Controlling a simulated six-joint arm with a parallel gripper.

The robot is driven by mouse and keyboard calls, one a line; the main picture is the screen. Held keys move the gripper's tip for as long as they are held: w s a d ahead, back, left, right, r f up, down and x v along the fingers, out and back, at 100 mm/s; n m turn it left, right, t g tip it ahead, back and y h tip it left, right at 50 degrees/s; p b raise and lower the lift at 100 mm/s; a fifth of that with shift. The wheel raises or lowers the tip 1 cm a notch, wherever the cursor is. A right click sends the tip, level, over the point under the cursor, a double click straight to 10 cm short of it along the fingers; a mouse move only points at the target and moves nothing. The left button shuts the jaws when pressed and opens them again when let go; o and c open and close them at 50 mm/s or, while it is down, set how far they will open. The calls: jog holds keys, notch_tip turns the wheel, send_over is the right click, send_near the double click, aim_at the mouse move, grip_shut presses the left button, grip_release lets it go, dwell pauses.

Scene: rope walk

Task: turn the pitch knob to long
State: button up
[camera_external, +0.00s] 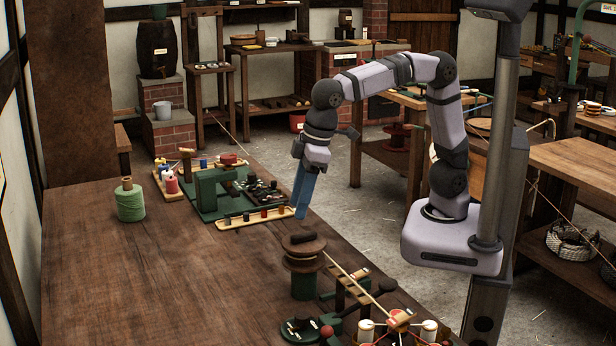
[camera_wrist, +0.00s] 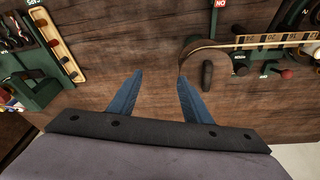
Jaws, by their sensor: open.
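My gripper (camera_external: 303,208) hangs over the right edge of the bench with its blue fingers pointing down. In the wrist view its fingers (camera_wrist: 159,78) are spread, with only bare wood between them. A dark knob on a round black plate (camera_external: 300,327) sits on a green base at the front of the bench; it may be the pitch knob, but no label is readable. In the wrist view a dark knob (camera_wrist: 240,67) on green shows at upper right, beside a red knob (camera_wrist: 287,73). My gripper is apart from all of these. The knob's setting is too small to tell.
A brown reel (camera_external: 303,255) on a green post stands near the front machine. The bench's left-front area is clear.

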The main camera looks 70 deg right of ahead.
jog(key=shift+n+t+y, duration=0.3)
jog(key=shift+n+y, duration=0.3)
jog(key=shift+n, duration=0.3)
jog(key=s+a+b, duration=0.1)
jog(key=a, duration=0.2)
jog(key=s+a+b, duration=0.1)
jog(key=s+a, duration=0.1)
jog(key=a, duration=0.2)
jog(key=s+a, duration=0.1)
jog(key=a, duration=0.3)
jog(key=shift+s+a+f+b, duration=0.15)
jog(key=shift+s+f+b, duration=0.15)
jog(key=shift+s+b, duration=0.1)
jog(key=s+a+n+y+b, duration=0.1)
jog(key=s+a+b, duration=0.2)
jog(key=s+a, duration=0.4)
send_near(302, 315)
jog(key=shift+p+x, duration=0.35)
jog(key=shift+x, duration=3.7)
